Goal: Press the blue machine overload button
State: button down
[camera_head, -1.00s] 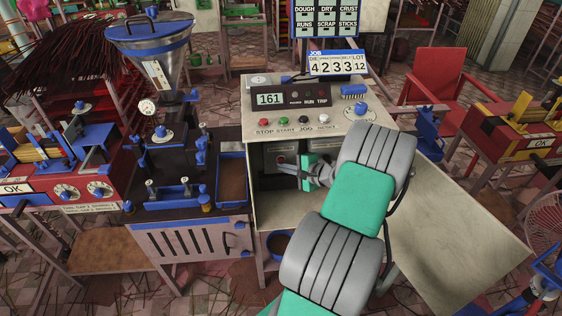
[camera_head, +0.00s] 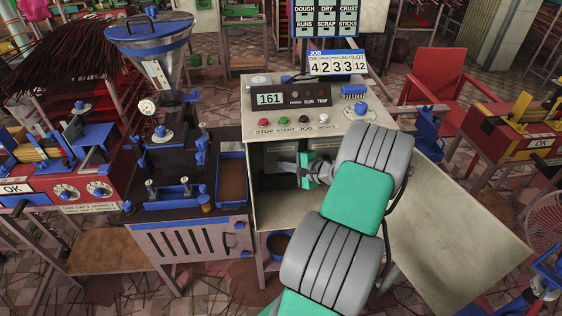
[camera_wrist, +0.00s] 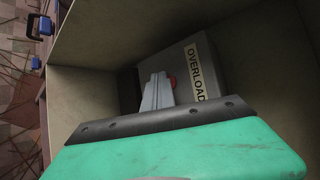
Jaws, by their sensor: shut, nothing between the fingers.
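The blue machine's control cabinet (camera_head: 262,220) stands open below its sloped panel. In the wrist view a grey box labelled OVERLOAD (camera_wrist: 197,75) sits inside the cabinet. A small red button (camera_wrist: 172,82) shows on the box, partly hidden behind my gripper's fingers. My gripper (camera_wrist: 155,78) is shut and empty, with its fingers at the button; I cannot tell whether they touch it. In the head view my gripper (camera_head: 281,161) reaches into the cabinet opening from the right.
The panel carries a display reading 161 (camera_head: 269,99) and STOP (camera_head: 264,124), START, JOG and RESET buttons. Cabinet walls (camera_wrist: 95,100) surround my gripper closely. The open door (camera_head: 445,220) spreads to the right of my arm.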

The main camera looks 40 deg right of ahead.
jog(key=shift+s, duration=0.1)
jog(key=shift+s+a+p, duration=0.35)
jog(key=shift+s+a, duration=0.15)
jog(key=shift+s, duration=0.2)
jog(key=shift+s+a+p, duration=0.45)
jog(key=shift+s+a, duration=0.25)
jog(key=shift+s, duration=0.35)
jog(key=shift+s+a+p, duration=0.4)
jog(key=shift+s+a, duration=0.3)
jog(key=shift+s, duration=0.3)
